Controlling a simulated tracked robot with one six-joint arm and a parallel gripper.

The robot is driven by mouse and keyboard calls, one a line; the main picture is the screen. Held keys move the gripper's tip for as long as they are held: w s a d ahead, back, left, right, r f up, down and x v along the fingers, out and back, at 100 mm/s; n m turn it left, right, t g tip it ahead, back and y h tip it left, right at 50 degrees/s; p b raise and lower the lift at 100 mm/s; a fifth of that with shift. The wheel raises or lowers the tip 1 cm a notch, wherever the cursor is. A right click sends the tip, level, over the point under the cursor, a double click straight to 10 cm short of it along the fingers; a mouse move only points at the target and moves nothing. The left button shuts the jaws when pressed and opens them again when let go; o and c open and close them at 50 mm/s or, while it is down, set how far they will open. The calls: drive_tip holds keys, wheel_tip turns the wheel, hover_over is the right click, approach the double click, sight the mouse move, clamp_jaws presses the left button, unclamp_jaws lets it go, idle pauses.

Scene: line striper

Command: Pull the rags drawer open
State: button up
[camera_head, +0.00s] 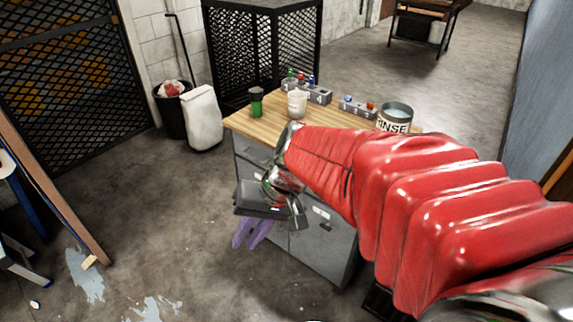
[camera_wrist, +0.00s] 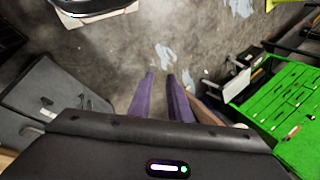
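A grey drawer cabinet (camera_head: 325,250) stands under a wooden worktop, mostly behind my arm. Its front shows drawer faces, with a small pale label (camera_head: 321,213) and a handle beneath it; the label's words are too small to read, so I cannot tell which drawer is the rags drawer. My gripper (camera_head: 248,240) hangs in front of the cabinet's left part, its purple fingers pointing down. In the wrist view the two fingers (camera_wrist: 160,76) are slightly apart with nothing between them. A grey cabinet face (camera_wrist: 50,100) with a label lies left of them, not touching.
On the worktop (camera_head: 245,122) stand a green-and-black bottle (camera_head: 256,102), a white cup (camera_head: 297,104), grey racks and a RINSE can (camera_head: 395,118). A black bin (camera_head: 172,110) and white sack (camera_head: 203,118) stand behind left. A green panel (camera_wrist: 285,110) shows in the wrist view.

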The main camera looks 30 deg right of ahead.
drive_tip(key=w+d+f+m+t+y, duration=0.2)
drive_tip(key=w+d+f+m+t, duration=0.25)
drive_tip(key=d, duration=0.35)
drive_tip(key=w+d+f+m+t+y, duration=0.25)
drive_tip(key=w+d+f+m, duration=0.35)
drive_tip(key=d, duration=0.3)
drive_tip(key=s+d+f+m+t+h, duration=0.2)
drive_tip(key=d+f, duration=0.4)
drive_tip(key=d, duration=0.4)
drive_tip(key=s+d+f+m+t+h, duration=0.3)
drive_tip(key=d+f+m+h, duration=0.4)
drive_tip(key=d, duration=0.3)
drive_tip(key=shift+d+t, duration=0.35)
drive_tip(key=shift+t, duration=0.25)
drive_tip(key=shift+w+m, duration=0.15)
drive_tip(key=shift+m, duration=0.1)
drive_tip(key=x, duration=1.3)
drive_tip(key=shift+w+a+f, duration=0.15)
drive_tip(key=shift+w, duration=0.15)
